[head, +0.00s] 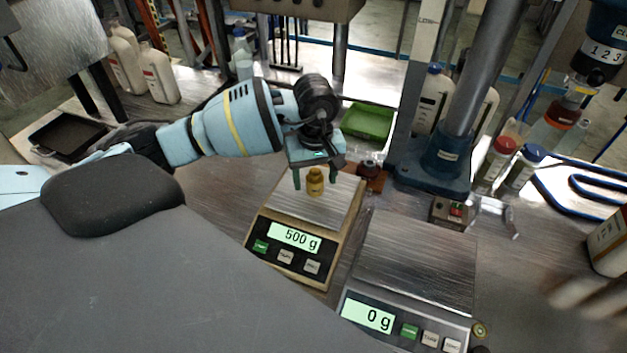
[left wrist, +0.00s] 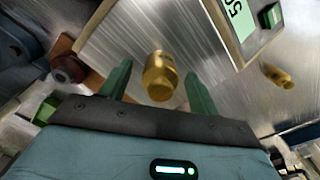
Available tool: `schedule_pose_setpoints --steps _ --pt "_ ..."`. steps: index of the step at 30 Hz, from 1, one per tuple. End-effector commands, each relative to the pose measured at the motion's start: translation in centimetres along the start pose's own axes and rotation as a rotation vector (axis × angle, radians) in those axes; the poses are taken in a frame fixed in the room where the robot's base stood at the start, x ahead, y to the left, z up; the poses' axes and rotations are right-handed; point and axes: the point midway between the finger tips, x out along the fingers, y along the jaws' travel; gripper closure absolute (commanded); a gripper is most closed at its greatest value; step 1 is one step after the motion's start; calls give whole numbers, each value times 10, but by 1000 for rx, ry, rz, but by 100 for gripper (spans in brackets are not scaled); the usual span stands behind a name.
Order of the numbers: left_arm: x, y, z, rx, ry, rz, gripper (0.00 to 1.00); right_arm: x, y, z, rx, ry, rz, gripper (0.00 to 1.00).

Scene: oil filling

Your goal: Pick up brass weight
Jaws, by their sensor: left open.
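The brass weight (head: 315,182) stands upright on the metal pan of the left scale (head: 348,197), whose display reads 500 g. My left gripper (head: 315,179) points down over it from above. Its two green fingers are open, one on each side of the weight. In the left wrist view the weight (left wrist: 159,76) shows between the fingertips of my left gripper (left wrist: 158,73), with a visible gap on either side. A second brass piece (left wrist: 277,75) lies beyond the scale at the right of that view. My right gripper is not in view.
A second scale (head: 420,255) reading 0 g stands to the right, its pan empty. A blue column base (head: 440,172) and a brown block (head: 372,177) are close behind. A green tray (head: 368,122) lies at the back. Capped bottles (head: 497,160) stand at right.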

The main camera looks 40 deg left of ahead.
Motion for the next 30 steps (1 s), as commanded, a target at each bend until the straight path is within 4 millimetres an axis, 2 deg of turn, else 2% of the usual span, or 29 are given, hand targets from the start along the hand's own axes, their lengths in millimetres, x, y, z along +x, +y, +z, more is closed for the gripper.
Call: schedule_pose_setpoints --steps 3,10,24,30 --pt "9 0 1 2 -2 -2 38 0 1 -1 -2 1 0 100" --pt "11 0 0 2 -2 -2 38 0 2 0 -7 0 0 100" --pt "10 0 0 1 -1 -2 98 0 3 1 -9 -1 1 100" --pt "9 0 0 1 0 0 100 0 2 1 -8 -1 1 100"
